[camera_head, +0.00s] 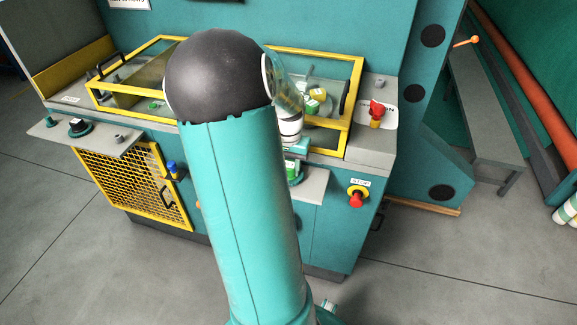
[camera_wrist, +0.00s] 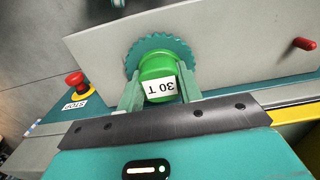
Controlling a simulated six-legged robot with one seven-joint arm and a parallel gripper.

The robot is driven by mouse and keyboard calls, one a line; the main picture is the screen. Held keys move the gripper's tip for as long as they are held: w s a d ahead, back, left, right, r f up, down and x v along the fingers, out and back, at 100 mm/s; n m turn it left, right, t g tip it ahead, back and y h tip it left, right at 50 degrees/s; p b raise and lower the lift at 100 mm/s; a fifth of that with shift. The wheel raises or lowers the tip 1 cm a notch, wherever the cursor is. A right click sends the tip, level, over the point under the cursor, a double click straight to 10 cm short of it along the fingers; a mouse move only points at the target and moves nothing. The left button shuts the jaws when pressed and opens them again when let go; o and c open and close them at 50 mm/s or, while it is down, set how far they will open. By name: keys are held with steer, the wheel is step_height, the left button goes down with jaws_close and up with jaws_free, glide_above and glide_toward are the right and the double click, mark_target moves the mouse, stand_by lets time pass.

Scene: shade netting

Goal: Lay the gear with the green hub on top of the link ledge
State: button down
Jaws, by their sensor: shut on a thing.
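The gear (camera_wrist: 158,60) has a dark teal toothed rim and a bright green hub (camera_wrist: 158,72) with a white label reading "30 T". In the wrist view my gripper (camera_wrist: 158,90) has a finger on each side of the hub and is shut on it. A flat grey ledge (camera_wrist: 225,38) is right behind the gear; I cannot tell if the gear touches it. In the head view the same ledge (camera_head: 315,187) sticks out from the machine front, with the green gear (camera_head: 294,174) at its left part. My arm hides part of the ledge and most of my gripper.
A left grey ledge (camera_head: 106,142) holds a dark gear with a green rim (camera_head: 79,128) and small parts. A yellow-framed bin (camera_head: 318,122) holds loose parts. A red stop button (camera_head: 356,199) is right of the ledge; it also shows in the wrist view (camera_wrist: 75,80).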

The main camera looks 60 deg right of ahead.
steer(key=shift+f, duration=0.2)
steer(key=c, duration=0.9)
jaws_free()
steer(key=shift+c, duration=0.2)
